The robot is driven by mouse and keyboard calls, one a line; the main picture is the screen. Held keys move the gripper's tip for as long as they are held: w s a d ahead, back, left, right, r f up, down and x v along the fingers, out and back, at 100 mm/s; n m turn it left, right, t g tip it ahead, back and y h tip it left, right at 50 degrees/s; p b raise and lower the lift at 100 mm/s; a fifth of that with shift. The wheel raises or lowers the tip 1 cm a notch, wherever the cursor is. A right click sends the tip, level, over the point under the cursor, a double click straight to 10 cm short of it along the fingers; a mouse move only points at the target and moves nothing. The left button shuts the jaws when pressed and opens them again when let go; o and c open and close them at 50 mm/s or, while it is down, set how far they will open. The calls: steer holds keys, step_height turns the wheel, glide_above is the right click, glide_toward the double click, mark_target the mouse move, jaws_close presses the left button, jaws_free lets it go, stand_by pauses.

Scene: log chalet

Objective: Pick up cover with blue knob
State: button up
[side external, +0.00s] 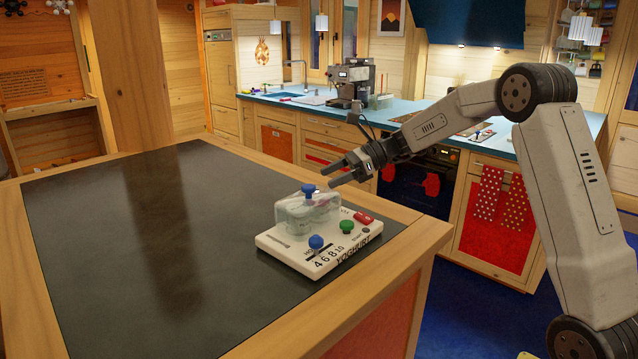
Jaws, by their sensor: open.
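A clear cover (299,213) with a blue knob (308,189) on top sits on a white yoghurt maker (330,258) near the right end of the dark counter top. My gripper (330,177) is open, with its fingers pointing left. It is above and a little right of the blue knob, and looks apart from it. Nothing is between the fingers. What lies inside the cover is hard to make out.
The yoghurt maker's front has a second blue knob (316,242), a green knob (347,226) and a red switch (363,217). The dark counter top (130,240) is clear to the left. A wooden edge (400,262) borders it on the right.

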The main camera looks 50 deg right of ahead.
mark_target(313, 185)
steer(key=shift+w+a+f, duration=0.15)
steer(key=shift+a, duration=0.1)
steer(key=shift+w+a, duration=0.1)
steer(key=shift+x, duration=2.45)
steer(key=shift+f, duration=0.15)
jaws_close()
